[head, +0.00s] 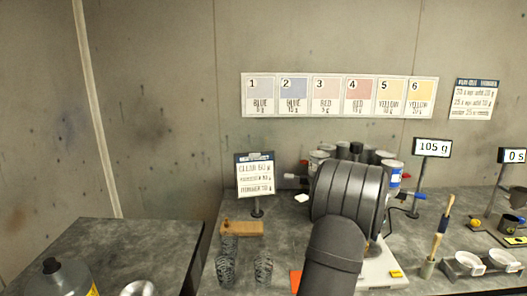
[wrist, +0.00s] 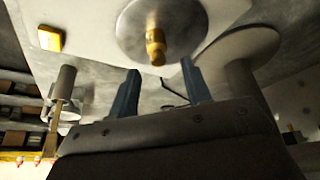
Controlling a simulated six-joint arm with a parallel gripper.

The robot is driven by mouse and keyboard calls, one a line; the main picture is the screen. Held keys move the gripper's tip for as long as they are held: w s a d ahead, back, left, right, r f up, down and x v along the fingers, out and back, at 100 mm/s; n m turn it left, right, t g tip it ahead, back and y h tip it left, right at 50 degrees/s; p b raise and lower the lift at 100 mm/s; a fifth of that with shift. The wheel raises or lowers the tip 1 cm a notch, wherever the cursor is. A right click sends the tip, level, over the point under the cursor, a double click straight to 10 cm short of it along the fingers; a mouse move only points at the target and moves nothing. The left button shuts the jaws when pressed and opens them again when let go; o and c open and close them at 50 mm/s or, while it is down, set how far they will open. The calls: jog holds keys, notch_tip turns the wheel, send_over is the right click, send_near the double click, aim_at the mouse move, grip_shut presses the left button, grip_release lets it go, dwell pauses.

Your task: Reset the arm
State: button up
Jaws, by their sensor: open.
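My gripper (wrist: 160,68) shows in the wrist view as two blue-grey fingers, apart with nothing between them. In the head view my dark arm covers the middle of the bench and hides the gripper. Beyond the fingertips in the wrist view is a round metal plate (wrist: 190,22) on a white base, with a small brass-coloured piece (wrist: 155,46) at it. I cannot tell how far the fingers are from that piece.
Several cans (head: 392,174) stand behind my arm. The scale display (head: 432,147) reads 105 g; another display (head: 513,155) reads 0 s.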

notch_tip(320, 180, down, 4)
jog(key=shift+s+f, duration=0.1)
jog(key=v, duration=1.3)
jog(key=x, duration=1.2)
jog(key=shift+d+f, duration=0.1)
jog(key=shift+f, duration=0.1)
jog(key=shift+w+d+r, duration=0.1)
jog(key=shift+w+r, duration=0.25)
notch_tip(320, 180, up, 4)
jog(key=shift+s+f, duration=0.1)
jog(key=shift+f, duration=0.1)
jog(key=s+d+r, duration=0.6)
jog(key=s+r, duration=0.1)
jog(key=s, duration=0.3)
jog(key=w+a+f+m+g+h, duration=0.1)
jog(key=w+a+f+m, duration=0.15)
jog(key=a, duration=0.85)
jog(key=w+a+f+m+g, duration=0.1)
jog(key=a+f+m, duration=0.15)
jog(key=a, duration=0.95)
jog(key=w+a+f, duration=0.1)
jog(key=w+a, duration=0.1)
jog(key=w+a+f, duration=0.1)
jog(key=f, duration=0.1)
jog(key=w+a+f, duration=0.1)
jog(key=w+a, duration=0.1)
jog(key=shift+w+a+f, duration=0.25)
jog(key=shift+w+a, duration=0.05)
jog(key=shift+a, duration=0.05)
